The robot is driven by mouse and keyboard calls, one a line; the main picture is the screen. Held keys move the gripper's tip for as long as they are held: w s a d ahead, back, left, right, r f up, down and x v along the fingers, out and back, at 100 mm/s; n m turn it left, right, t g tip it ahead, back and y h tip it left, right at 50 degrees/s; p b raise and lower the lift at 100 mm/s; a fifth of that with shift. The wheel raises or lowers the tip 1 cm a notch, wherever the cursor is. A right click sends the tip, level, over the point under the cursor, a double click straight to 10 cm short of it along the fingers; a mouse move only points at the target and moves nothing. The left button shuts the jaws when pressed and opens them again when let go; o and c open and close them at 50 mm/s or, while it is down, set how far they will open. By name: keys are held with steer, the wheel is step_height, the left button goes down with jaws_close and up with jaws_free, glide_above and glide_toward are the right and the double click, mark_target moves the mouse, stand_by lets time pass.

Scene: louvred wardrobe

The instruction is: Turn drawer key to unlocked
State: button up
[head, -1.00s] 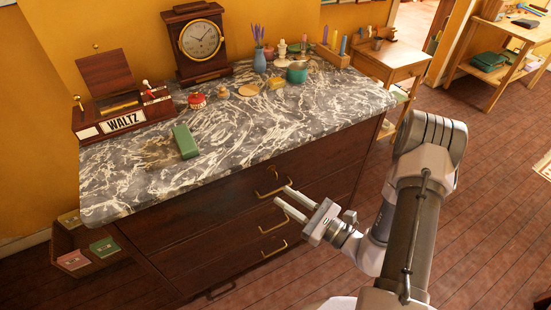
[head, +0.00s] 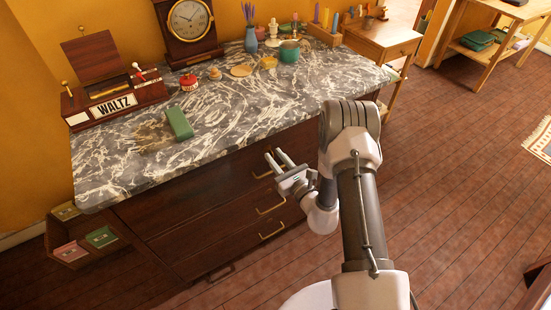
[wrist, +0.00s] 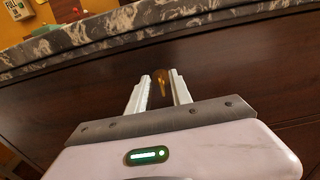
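My gripper (head: 274,154) is in front of the top drawer of the dark wooden chest (head: 160,215), just below the marble top's front edge. In the wrist view my gripper (wrist: 160,76) has its two pale fingers apart, with a gap between the tips. A small upright brass piece (wrist: 161,82) shows in that gap against the dark drawer front. It may be the drawer key, but its shape is too small to be sure, and I cannot tell whether the fingers touch it. In the head view no key can be made out; my gripper and arm cover part of the drawer front.
Brass handles (head: 272,206) stick out from the drawers below. The marble top (head: 235,125) holds a green box (head: 179,123), a clock (head: 190,22) and a WALTZ music box (head: 115,105).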

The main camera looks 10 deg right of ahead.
steer(key=shift+w, duration=0.2)
jaws_close()
stand_by(1.3)
